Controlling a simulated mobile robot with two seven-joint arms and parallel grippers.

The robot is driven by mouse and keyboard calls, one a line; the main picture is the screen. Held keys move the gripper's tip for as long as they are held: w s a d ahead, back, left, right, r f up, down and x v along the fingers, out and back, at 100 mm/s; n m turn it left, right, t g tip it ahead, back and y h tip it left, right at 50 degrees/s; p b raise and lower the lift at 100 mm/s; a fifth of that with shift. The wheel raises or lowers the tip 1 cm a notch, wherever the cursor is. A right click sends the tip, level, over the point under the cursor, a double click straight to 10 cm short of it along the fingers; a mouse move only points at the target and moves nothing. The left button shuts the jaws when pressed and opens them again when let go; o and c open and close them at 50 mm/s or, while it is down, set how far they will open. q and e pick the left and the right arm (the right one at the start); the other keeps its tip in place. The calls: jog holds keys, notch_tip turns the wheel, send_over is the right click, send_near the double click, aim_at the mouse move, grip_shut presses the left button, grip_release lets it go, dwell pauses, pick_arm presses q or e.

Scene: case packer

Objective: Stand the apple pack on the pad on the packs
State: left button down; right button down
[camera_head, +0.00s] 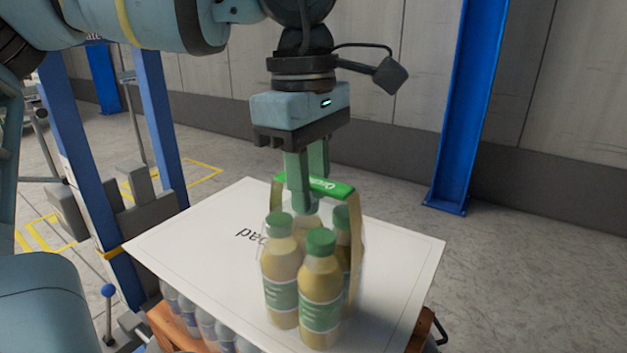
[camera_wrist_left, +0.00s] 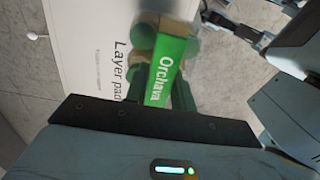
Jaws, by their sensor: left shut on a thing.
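The apple pack (camera_head: 322,290) is a carrier of several yellowish bottles with green caps and green labels, with a green top handle. My left gripper (camera_head: 306,195) comes down from above and is shut on the handle. In the left wrist view the handle reads "Orchava" (camera_wrist_left: 163,75), between the fingers of the gripper (camera_wrist_left: 150,92). The pack is upright over the right part of the white layer pad (camera_head: 190,240). I cannot tell whether its base touches the pad. The pad also shows in the left wrist view (camera_wrist_left: 95,50).
The pad lies on packs of clear bottles (camera_head: 190,315) in an orange-brown case (camera_head: 172,328). A blue post (camera_head: 468,110) stands at the back right, and a blue frame (camera_head: 75,165) at the left. The pad's left part is clear.

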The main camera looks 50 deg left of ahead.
pick_arm(q)
jog(key=shift+w+a, duration=0.1)
jog(key=shift+a, duration=0.25)
jog(key=shift+a+f, duration=0.1)
jog(key=shift+f, duration=0.15)
notch_tip(320, 180, down, 2)
jog(key=shift+f, duration=0.2)
jog(key=shift+s+f, duration=0.2)
jog(key=shift+f, duration=0.25)
jog(key=c, duration=1.1)
grip_release()
jog(key=shift+f, duration=0.1)
jog(key=shift+c, duration=0.2)
jog(key=o, duration=1.1)
jog(key=shift+o, duration=0.2)
pick_arm(e)
jog(key=shift+f, duration=0.1)
jog(key=shift+d, duration=0.1)
